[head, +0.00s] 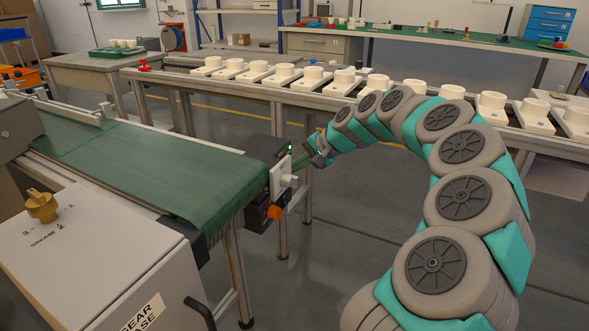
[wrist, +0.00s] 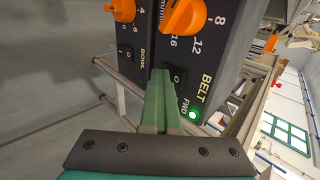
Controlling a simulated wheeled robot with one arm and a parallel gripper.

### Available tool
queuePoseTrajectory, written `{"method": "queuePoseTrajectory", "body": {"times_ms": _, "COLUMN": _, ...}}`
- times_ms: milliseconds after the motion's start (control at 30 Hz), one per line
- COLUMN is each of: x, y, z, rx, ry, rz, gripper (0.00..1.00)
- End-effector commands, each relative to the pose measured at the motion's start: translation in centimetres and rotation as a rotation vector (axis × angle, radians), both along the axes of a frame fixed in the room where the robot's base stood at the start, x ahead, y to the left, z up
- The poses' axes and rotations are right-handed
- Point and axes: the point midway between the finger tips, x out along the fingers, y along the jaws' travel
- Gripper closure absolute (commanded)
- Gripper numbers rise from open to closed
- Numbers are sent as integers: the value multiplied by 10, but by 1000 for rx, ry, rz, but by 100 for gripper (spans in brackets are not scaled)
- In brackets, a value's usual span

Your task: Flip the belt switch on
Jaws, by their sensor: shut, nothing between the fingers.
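The belt switch (wrist: 178,76) is a small black rocker on a dark control panel, beside the word BELT in the wrist view. A green lamp (wrist: 193,115) marked FWD is lit near it; it also shows in the head view (head: 290,148). My gripper (wrist: 160,76) is shut and empty, its green fingertips right at the switch and covering part of it. I cannot tell whether they touch it. In the head view my gripper (head: 308,160) is at the end of the belt conveyor (head: 165,165), beside the control box.
A second rocker marked BOWL (wrist: 126,53) and two orange knobs (wrist: 183,18) (wrist: 122,9) are close by on the panel. A white plate with a knob (head: 283,178) is on the conveyor end. A rail with several white fixtures (head: 285,76) runs behind my arm.

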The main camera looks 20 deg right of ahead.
Motion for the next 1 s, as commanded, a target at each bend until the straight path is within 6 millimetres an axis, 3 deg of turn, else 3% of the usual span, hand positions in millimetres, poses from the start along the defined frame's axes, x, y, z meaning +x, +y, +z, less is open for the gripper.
{"method": "queuePoseTrajectory", "body": {"times_ms": 533, "x": 0, "y": 0, "z": 16, "rx": 0, "ry": 0, "rz": 1, "gripper": 100}}
{"method": "queuePoseTrajectory", "body": {"times_ms": 1000, "x": -2, "y": -3, "z": 17, "rx": 0, "ry": 1, "rz": 1, "gripper": 100}}
